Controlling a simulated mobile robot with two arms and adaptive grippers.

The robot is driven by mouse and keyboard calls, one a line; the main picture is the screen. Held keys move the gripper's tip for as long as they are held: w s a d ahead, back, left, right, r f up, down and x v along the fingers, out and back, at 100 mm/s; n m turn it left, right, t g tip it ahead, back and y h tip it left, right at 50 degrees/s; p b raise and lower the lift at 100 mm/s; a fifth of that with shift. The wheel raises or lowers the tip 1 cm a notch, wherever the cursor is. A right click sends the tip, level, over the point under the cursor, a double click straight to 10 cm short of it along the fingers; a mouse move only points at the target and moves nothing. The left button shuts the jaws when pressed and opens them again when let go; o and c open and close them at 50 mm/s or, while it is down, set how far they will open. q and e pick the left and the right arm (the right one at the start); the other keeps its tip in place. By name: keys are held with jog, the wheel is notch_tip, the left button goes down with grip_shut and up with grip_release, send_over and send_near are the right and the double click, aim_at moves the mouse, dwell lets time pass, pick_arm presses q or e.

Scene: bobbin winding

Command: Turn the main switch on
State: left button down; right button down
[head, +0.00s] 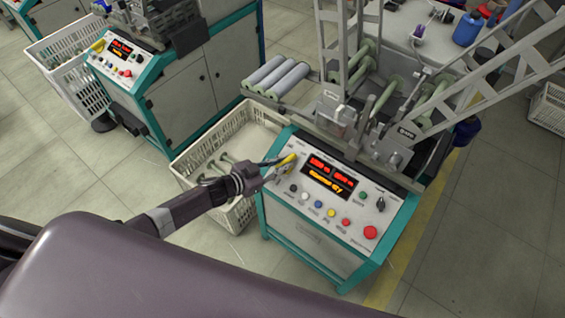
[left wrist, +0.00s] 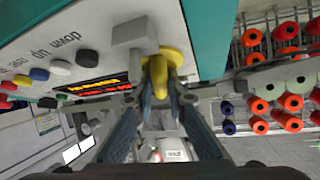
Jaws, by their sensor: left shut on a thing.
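The main switch (head: 288,160) has a yellow handle at the upper left corner of the sloped control panel (head: 285,190). My left gripper (head: 277,169) reaches it from the left. The fingers hide part of the handle. The panel's display (head: 331,176) is lit with red and orange characters. My right gripper is not in view.
A red emergency button (head: 370,232), several coloured buttons and a black rotary knob (head: 381,203) sit on the same panel. A cream crate (head: 222,137) stands left of the machine, close under my left arm. A second machine (head: 180,80) stands behind.

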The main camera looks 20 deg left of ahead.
pick_arm(q)
jog(key=shift+m+g+h, duration=0.7)
jog(key=shift+m, duration=0.6)
jog(key=c, duration=1.9)
grip_release()
jog(key=shift+c, duration=0.2)
jog(key=v, duration=1.2)
jog(key=shift+w+a, duration=0.1)
